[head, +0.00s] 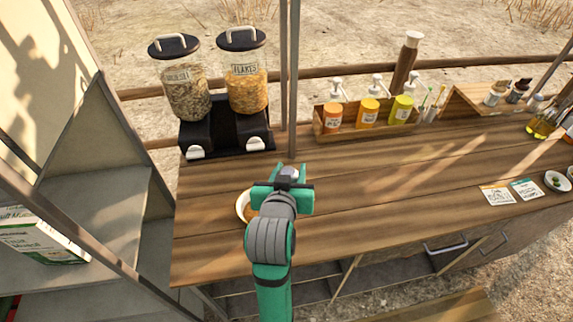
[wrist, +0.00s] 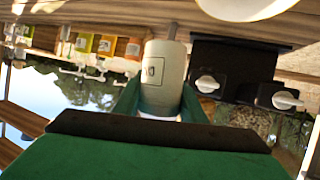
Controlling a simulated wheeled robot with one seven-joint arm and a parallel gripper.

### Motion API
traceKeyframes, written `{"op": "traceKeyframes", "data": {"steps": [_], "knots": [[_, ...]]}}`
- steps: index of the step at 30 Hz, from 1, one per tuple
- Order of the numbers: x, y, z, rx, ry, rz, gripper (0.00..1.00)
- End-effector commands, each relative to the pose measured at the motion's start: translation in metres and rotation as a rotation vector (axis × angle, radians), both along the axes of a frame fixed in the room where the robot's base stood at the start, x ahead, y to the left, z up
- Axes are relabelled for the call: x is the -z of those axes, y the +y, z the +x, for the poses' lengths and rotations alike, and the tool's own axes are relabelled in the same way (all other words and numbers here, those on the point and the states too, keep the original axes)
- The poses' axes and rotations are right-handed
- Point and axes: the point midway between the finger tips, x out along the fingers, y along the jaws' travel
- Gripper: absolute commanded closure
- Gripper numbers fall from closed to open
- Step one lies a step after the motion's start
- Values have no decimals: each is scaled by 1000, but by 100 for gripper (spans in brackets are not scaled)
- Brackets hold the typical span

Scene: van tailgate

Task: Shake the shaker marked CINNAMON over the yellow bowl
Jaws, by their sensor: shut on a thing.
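My gripper (head: 285,184) is above the counter near its front left part, shut on a pale grey shaker (wrist: 162,68). In the wrist view, the two green fingers (wrist: 160,103) clasp the shaker from both sides. A small label shows on the shaker, but its writing is too small to read. In the head view, my gripper hides most of the shaker. A pale cream bowl (head: 241,207) stands on the counter just left of my gripper and is partly hidden by my arm; something orange-brown shows inside. It also shows at the top of the wrist view (wrist: 240,9).
Two jar dispensers on a black stand (head: 227,134) are at the back left. A wooden rack of pump bottles (head: 352,131) stands at the back middle. The counter's middle (head: 400,180) is clear.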

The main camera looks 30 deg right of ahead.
Motion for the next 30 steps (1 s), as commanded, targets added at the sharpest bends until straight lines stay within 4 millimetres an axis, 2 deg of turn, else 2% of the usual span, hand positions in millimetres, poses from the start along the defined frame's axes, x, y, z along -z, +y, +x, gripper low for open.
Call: {"op": "traceKeyframes", "data": {"steps": [20,30], "knots": [[54,22,18,-16,702,-674,87],[67,33,33,-8,1122,-1073,87]]}}
